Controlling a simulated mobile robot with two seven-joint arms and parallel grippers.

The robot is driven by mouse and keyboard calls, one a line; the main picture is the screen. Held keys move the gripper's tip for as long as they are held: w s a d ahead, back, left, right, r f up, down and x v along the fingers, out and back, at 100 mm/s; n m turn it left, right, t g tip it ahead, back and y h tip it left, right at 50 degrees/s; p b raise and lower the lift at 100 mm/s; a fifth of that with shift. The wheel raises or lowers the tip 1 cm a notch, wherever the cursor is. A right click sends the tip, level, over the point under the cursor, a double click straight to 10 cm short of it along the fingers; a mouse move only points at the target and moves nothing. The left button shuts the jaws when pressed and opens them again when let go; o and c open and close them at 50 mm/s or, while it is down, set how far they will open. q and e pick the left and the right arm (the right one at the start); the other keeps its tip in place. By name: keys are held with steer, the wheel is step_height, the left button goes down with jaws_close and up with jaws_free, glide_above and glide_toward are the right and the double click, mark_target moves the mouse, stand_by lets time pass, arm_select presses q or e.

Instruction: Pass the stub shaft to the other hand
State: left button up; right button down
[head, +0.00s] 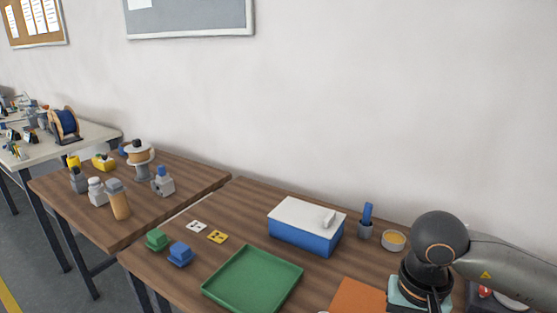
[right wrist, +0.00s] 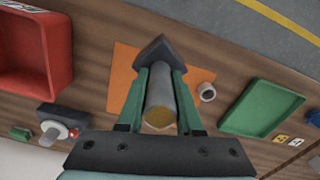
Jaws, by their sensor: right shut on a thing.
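In the right wrist view my right gripper (right wrist: 160,75) is shut on the stub shaft (right wrist: 159,98), a grey cylinder with a brass-coloured near end. It lies between the green fingers. A dark, pointed block (right wrist: 155,52) shows at its far end; I cannot tell whether it is part of the shaft. The held shaft appears above the orange mat (right wrist: 122,85). In the head view my right arm comes in from the right, and its gripper end is cut off by the bottom edge. My left gripper is in neither view.
The green tray (head: 210,292) lies left of the orange mat (head: 358,296). A blue box with a white lid (head: 300,238) stands behind it, with a blue-handled tool in a cup (head: 366,222) beside it. A red bin (right wrist: 62,50) and a red-button box (right wrist: 62,122) show in the right wrist view.

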steer(key=f+n, duration=0.1)
steer(key=n, duration=0.2)
steer(key=shift+s+f+n, duration=0.2)
steer(key=shift+f+n, duration=0.15)
steer(key=shift+n, duration=0.05)
steer(key=shift+a, duration=0.1)
